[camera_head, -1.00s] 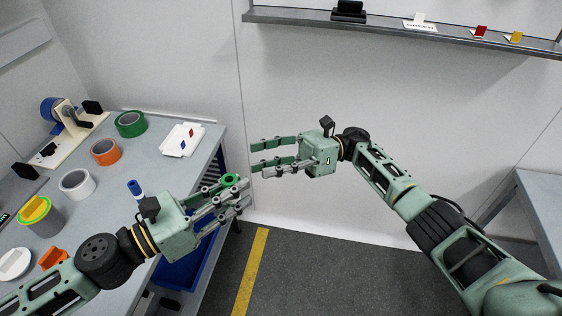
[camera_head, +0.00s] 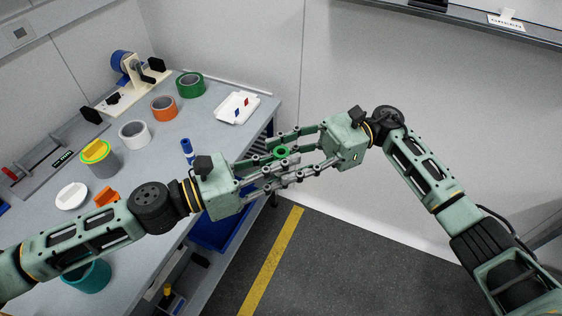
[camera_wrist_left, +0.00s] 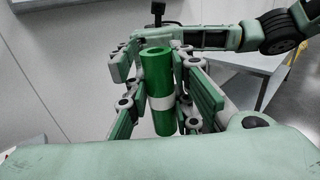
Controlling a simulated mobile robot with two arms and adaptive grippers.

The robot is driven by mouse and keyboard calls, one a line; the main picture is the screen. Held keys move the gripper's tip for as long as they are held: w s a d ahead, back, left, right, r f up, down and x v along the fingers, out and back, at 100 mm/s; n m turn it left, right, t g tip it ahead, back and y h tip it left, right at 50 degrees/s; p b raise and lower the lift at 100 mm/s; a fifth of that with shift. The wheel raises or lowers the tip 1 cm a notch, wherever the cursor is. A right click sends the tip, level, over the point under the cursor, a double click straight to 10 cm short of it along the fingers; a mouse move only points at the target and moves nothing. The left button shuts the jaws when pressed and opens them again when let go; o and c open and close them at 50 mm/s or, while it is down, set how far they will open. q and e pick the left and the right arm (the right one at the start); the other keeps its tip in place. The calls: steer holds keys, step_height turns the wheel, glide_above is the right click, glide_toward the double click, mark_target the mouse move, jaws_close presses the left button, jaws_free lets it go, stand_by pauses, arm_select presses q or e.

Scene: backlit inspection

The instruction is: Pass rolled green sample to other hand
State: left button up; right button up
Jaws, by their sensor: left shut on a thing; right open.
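The rolled green sample (camera_head: 281,152) shows its round end between the fingers of both grippers, in the middle of the head view. In the left wrist view it is an upright green roll (camera_wrist_left: 158,75) with a white band around it. My left gripper (camera_head: 275,163) is shut on it. My right gripper (camera_head: 283,158) comes in from the right with open fingers, which reach either side of the roll and overlap the left fingers. Whether the right fingers touch the roll is hidden by the overlap.
A shelf (camera_head: 480,25) runs along the back wall. Open floor with a yellow stripe (camera_head: 270,260) lies below the grippers.

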steer(key=shift+x, duration=0.75)
steer(key=shift+c, duration=0.2)
jaws_close()
arm_select(q)
steer(key=o, duration=1)
steer(key=shift+a, duration=0.1)
